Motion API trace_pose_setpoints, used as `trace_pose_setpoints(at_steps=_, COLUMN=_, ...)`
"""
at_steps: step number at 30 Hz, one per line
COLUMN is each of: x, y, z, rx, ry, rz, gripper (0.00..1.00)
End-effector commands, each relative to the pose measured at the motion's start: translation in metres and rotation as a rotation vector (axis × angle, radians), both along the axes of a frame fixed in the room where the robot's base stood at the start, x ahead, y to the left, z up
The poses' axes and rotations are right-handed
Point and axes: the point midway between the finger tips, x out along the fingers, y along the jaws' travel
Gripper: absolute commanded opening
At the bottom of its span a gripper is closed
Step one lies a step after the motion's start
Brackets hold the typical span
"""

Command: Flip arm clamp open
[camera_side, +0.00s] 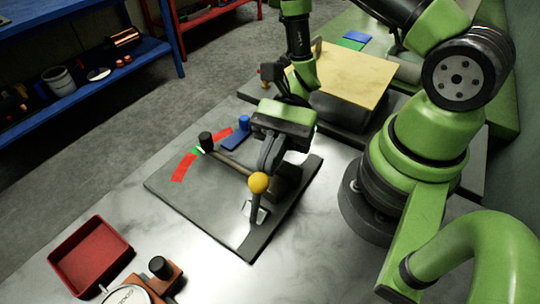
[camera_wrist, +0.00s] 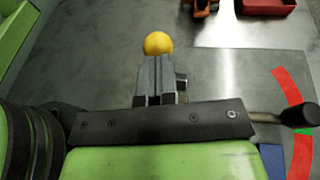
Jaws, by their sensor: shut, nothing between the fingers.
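A grey plate (camera_side: 215,205) carries a fixture with a yellow ball knob (camera_side: 258,183) on a dark stem. A rod (camera_side: 229,163) with a black end knob (camera_side: 205,140) reaches left from the fixture's dark block (camera_side: 287,181). I cannot tell which part is the arm clamp. My gripper (camera_side: 265,164) is shut and empty, pointing down just behind the yellow ball. In the wrist view, the ball (camera_wrist: 158,43) shows just beyond my fingertips (camera_wrist: 156,62); contact is unclear. The black knob (camera_wrist: 298,115) is at right there. My gripper hides part of the fixture.
A red-green-red arc (camera_side: 183,168) marks the plate near the black knob. A blue block (camera_side: 236,139) with a blue peg (camera_side: 244,121) stands beside it. A red tray (camera_side: 91,257) and a dial device (camera_side: 128,294) sit at front left. A yellow board (camera_side: 345,72) lies behind.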

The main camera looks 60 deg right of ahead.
Motion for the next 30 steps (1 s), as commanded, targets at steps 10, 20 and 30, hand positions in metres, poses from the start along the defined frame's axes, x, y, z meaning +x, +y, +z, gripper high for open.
trace_pose_setpoints(at_steps=10, x=0.0, y=0.005, z=0.004, rx=-0.057, ry=0.0, rz=0.001, gripper=0.0)
trace_pose_setpoints(at_steps=20, x=0.0, y=0.015, z=0.01, rx=-0.158, ry=-0.004, rz=0.004, gripper=0.0)
trace_pose_setpoints(at_steps=30, x=-0.001, y=0.045, z=0.02, rx=-0.442, ry=-0.011, rz=0.009, gripper=0.0)
